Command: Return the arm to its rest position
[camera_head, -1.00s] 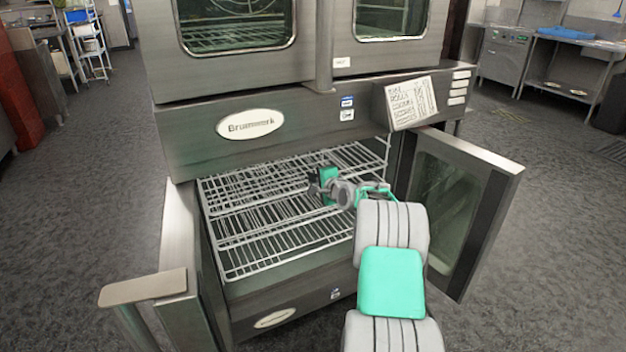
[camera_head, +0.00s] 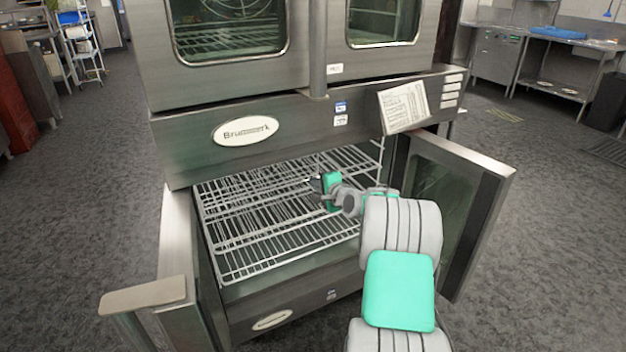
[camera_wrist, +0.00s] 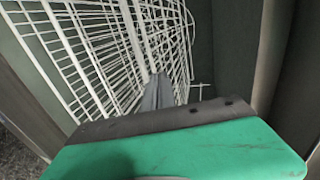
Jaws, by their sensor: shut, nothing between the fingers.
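My gripper (camera_head: 316,186) is at the mouth of the lower oven, over the wire racks, at the end of my grey and green arm. In the wrist view its fingers (camera_wrist: 158,92) are together with nothing between them. The wire racks (camera_head: 250,250) lie inside the lower oven and look empty. They also fill the upper left of the wrist view (camera_wrist: 85,50). Whether the gripper touches a rack I cannot tell.
The right oven door (camera_head: 480,215) stands open close beside my arm. The left door (camera_head: 180,240) is also open, with a handle (camera_head: 143,295) in front. The upper oven (camera_head: 235,60) is above. The floor (camera_head: 80,220) at left is clear.

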